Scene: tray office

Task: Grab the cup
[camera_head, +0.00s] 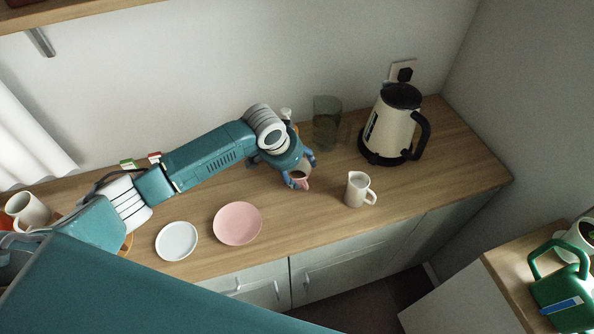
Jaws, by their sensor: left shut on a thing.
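A small pale cup (301,172) with a dark inside stands on the wooden counter, mostly hidden by my left gripper. My left gripper (299,179) comes in from the left and is shut on this cup, with its blue fingers at the cup's sides. Whether the cup touches the counter I cannot tell. My right gripper is not in view.
A cream jug (356,190) stands just right of the gripper. A kettle (391,130) and a dark glass (326,122) stand behind. A pink plate (237,223), a white plate (176,241) and a white mug (27,209) are left. The counter's right end is clear.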

